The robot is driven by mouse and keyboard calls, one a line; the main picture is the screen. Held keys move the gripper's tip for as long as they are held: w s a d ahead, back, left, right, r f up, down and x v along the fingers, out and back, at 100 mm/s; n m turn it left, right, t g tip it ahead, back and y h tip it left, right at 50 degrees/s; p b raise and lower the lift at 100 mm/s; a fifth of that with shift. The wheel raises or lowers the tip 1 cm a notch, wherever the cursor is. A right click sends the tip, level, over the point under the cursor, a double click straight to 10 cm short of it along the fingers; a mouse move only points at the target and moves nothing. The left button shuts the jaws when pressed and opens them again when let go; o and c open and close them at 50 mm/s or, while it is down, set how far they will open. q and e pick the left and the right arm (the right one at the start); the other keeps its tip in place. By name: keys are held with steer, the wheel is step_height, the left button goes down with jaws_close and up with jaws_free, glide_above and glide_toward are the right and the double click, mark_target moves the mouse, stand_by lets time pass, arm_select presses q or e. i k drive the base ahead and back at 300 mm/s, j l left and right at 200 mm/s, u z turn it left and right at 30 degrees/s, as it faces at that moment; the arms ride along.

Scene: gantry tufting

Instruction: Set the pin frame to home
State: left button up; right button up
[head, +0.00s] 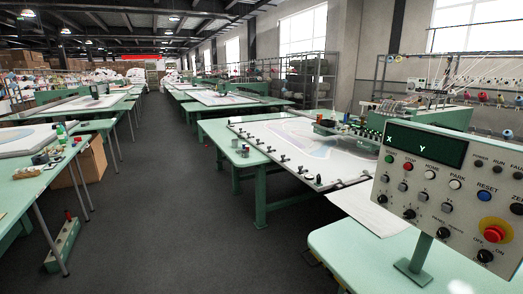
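The control panel (440,190) stands tilted on a post at the right. The white button under the HOME label (431,174) is in the panel's upper row, between the red STOP button (406,167) and the PARK button (455,184). The pin frame (284,161), with several dark clamps along its near edge, lies on the green table left of the panel. It holds white cloth with a pale blue pattern. The panel hides the frame's right end. Neither of my grippers is in view.
A red stop knob on a yellow ring (494,232) is low on the panel. A dark gantry head (349,126) sits over the far part of the frame. A grey aisle (165,190) is clear. A green pedal block (64,245) stands on the floor at left.

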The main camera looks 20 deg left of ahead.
mark_target(338, 159)
steer(key=i+j+u, duration=0.6)
steer(key=i, duration=0.15)
steer(key=i+j+u, duration=0.15)
steer(key=i+u, duration=0.15)
steer(key=i, duration=0.1)
